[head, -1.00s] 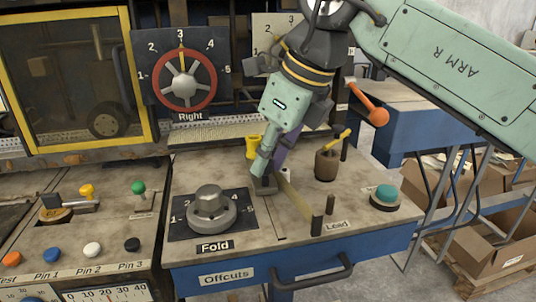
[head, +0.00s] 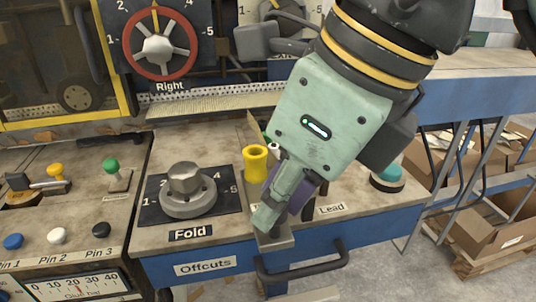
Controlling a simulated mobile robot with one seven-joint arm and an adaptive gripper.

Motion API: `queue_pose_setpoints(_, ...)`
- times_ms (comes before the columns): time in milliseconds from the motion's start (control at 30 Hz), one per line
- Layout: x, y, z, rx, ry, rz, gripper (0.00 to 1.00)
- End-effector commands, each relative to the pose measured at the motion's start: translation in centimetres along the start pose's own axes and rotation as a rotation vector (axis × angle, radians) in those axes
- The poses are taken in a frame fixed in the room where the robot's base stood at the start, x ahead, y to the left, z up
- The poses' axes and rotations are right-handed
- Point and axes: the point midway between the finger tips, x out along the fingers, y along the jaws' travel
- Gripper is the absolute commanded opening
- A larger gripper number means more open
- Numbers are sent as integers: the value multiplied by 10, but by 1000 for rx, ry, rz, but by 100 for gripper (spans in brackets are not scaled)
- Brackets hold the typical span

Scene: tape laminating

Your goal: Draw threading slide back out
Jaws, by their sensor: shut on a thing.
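My gripper (head: 277,213) points down at the front edge of the worktop, to the right of the Fold dial, its fingers shut on the threading slide. The slide (head: 276,243) shows as a grey block under the fingertips, at the front edge above the drawer handle. The fingers and gripper body hide its grip and much of its track.
The Fold dial (head: 187,190) stands to the left. A yellow cup (head: 255,163) stands just behind the fingers. The drawer handle (head: 302,267) juts out below.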

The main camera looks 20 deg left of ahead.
Motion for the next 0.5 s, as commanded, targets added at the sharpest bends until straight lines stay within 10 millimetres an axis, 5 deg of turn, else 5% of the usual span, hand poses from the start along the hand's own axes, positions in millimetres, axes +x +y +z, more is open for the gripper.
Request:
queue_pose_setpoints(400,-4,8,-7,0,-2,2,0)
queue_pose_setpoints(433,-4,9,-7,0,-2,2,22)
queue_pose_setpoints(500,-4,8,-7,0,-2,2,27)
